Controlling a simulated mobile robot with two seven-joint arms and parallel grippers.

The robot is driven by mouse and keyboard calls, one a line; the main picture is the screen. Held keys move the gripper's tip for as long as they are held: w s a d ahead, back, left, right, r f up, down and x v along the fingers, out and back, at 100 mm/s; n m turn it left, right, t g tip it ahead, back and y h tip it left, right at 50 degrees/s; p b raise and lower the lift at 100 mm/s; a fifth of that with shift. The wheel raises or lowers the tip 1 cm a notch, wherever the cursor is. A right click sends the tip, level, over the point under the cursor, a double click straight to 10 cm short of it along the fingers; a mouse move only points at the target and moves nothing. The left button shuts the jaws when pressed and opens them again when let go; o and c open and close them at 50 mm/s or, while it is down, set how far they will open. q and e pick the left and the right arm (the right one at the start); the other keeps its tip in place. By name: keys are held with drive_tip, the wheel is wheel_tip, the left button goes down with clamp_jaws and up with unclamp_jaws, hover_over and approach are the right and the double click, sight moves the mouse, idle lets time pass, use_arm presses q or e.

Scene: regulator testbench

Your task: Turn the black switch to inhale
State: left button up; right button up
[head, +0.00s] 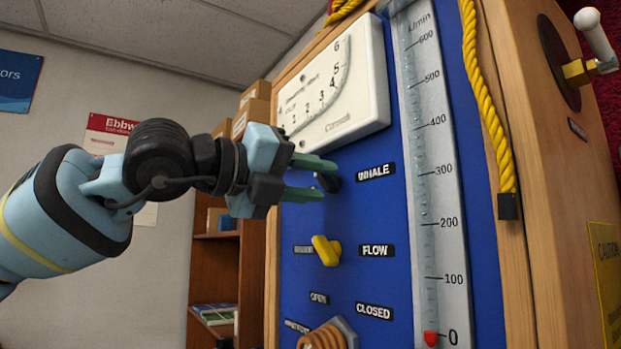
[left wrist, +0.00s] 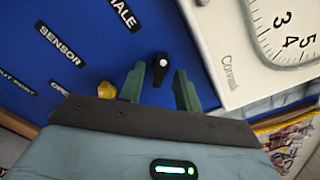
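The black switch (head: 328,183) sits on the blue panel, left of a white-lettered label (head: 375,172) that reads INHALE. In the left wrist view the black switch (left wrist: 159,72) shows a white dot at its upper end. My left gripper (head: 318,178) is open, with its two green fingers pointing at the panel. In the left wrist view the fingers of my left gripper (left wrist: 160,82) lie on either side of the switch, with a gap on each side. In the head view the fingers partly hide the switch. A label ending in HALE (left wrist: 116,10) is cut off by the wrist view's edge. My right gripper is out of view.
A yellow switch (head: 326,250) sits below, beside the FLOW label (head: 375,250). A white dial gauge (head: 345,95) is mounted above. A clear flow tube (head: 432,200) stands to the right, with a yellow rope (head: 485,100) beyond it.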

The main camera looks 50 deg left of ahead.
use_arm(q)
clamp_jaws()
